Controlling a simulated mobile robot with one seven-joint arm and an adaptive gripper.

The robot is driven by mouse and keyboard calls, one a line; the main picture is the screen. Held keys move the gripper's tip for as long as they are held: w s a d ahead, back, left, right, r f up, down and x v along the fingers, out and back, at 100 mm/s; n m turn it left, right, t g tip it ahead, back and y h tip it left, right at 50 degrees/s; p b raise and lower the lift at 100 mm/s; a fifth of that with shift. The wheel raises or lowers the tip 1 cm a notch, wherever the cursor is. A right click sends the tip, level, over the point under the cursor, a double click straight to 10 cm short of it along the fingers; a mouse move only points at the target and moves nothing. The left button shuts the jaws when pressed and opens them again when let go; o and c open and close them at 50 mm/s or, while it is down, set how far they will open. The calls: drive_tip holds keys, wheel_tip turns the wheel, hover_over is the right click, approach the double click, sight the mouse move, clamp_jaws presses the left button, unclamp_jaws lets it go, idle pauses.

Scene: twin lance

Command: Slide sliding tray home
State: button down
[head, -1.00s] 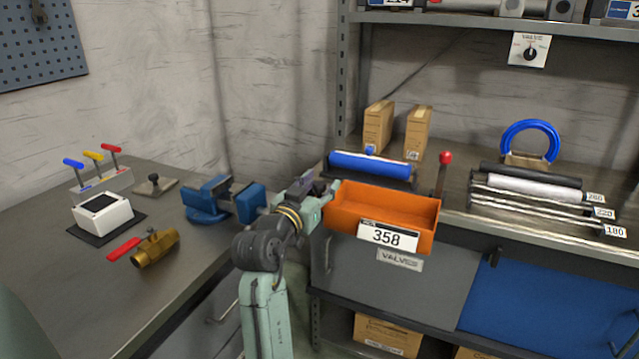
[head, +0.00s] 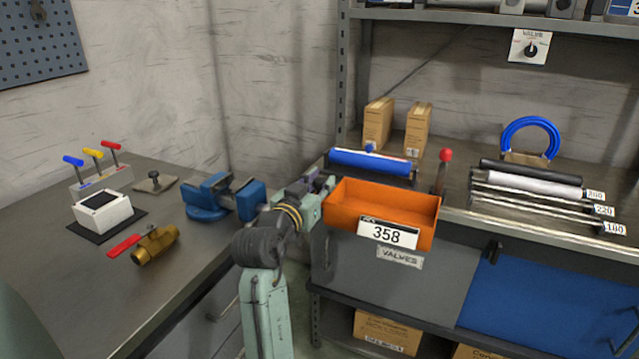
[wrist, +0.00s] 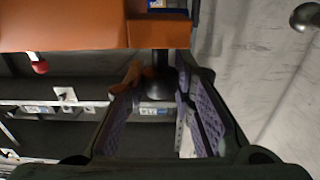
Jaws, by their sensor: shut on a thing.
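The orange tray (head: 433,225), with a white "358" label, sits at the front edge of the shelf, above the "VALVES" label. Its orange underside or wall (wrist: 70,25) also fills the top left of the wrist view. My gripper (head: 322,188) is at the tray's left side in the head view, where its fingertips are hard to make out. In the wrist view my gripper (wrist: 160,100) has its fingers on both sides of a dark knob (wrist: 157,82), just beside the orange wall. How the knob joins the tray is hidden.
A blue roller (head: 370,162) lies behind the tray, with two cardboard boxes (head: 378,125) further back. A red-knobbed lever (head: 445,156) stands at the tray's right. A blue vise (head: 205,197) is on the left bench, close to my arm. Several rods (head: 540,195) lie to the right.

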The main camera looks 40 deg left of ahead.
idle(0.3)
drive_tip(key=a, duration=0.2)
drive_tip(key=s+a+b, duration=0.1)
drive_tip(key=a, duration=0.1)
drive_tip(key=shift+s+a+b, duration=0.1)
drive_tip(key=shift+a+b, duration=0.2)
drive_tip(key=shift+a, duration=0.05)
drive_tip(key=c, duration=1.3)
unclamp_jaws()
drive_tip(key=shift+a, duration=0.1)
drive_tip(key=shift+c, duration=0.2)
drive_tip(key=v, duration=1.2)
